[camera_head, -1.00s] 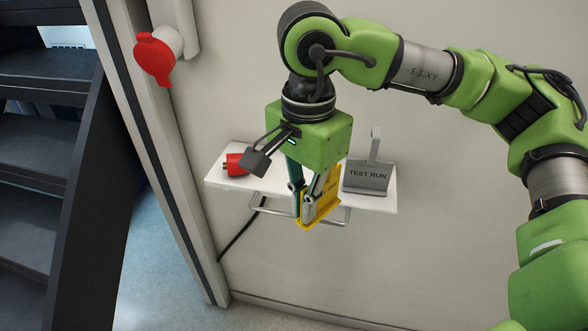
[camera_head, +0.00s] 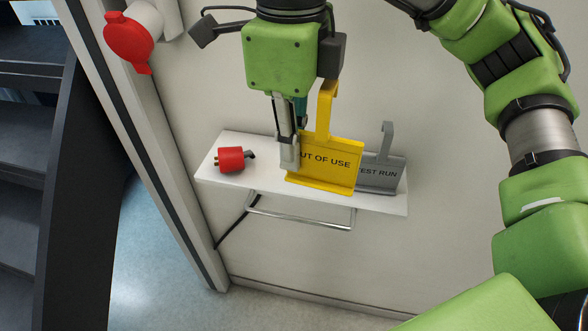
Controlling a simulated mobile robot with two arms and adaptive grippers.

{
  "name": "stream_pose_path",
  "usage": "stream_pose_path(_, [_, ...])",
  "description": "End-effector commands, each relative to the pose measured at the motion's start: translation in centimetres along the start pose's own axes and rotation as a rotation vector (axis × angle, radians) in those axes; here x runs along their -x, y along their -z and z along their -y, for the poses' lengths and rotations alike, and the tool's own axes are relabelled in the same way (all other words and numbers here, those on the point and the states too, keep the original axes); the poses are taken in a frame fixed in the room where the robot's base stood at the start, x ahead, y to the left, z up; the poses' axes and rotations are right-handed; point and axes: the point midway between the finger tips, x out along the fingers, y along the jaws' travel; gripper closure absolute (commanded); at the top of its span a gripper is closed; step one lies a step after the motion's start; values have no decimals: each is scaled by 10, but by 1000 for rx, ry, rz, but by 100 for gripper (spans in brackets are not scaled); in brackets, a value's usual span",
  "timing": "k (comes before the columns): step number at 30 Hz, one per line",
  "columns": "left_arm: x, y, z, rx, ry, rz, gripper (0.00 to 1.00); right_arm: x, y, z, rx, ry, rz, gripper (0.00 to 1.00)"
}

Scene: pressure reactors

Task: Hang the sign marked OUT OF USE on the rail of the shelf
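The yellow OUT OF USE sign (camera_head: 335,172) is upright with its lettering towards me and its hook at the top. My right gripper (camera_head: 290,150) points down and is shut on the sign's left edge, with one finger covering the first letter. The sign overlaps the white shelf (camera_head: 270,178) in the picture; I cannot tell whether its base touches the shelf. The metal rail (camera_head: 302,222) runs below the shelf's front edge, with nothing hanging on it. My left gripper is not in view.
A grey TEST RUN sign (camera_head: 382,178) stands on the shelf to the right, partly hidden by the yellow sign. A red plug-like object (camera_head: 230,160) lies on the shelf's left. A red-capped fitting (camera_head: 128,42) is on the frame at upper left. The space below the rail looks clear.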

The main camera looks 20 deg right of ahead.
Motion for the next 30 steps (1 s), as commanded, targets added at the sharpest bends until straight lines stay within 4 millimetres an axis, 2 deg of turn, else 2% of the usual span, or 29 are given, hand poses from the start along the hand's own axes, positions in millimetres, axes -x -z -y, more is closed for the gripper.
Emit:
stream_pose_path(7, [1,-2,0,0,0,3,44,0,0,1,0,0,0,100])
stream_pose_path(10, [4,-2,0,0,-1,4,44,-3,-5,8,-2,-2,-1,100])
stream_pose_path(14, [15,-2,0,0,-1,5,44,-12,-18,30,-5,-5,-4,100])
stream_pose_path(21, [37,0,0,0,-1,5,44,-39,-50,80,-4,-3,-5,100])
stream_pose_path(24, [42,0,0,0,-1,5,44,-61,-58,92,0,-3,-5,100])
stream_pose_path(30, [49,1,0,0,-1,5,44,-86,-70,109,1,-2,-1,100])
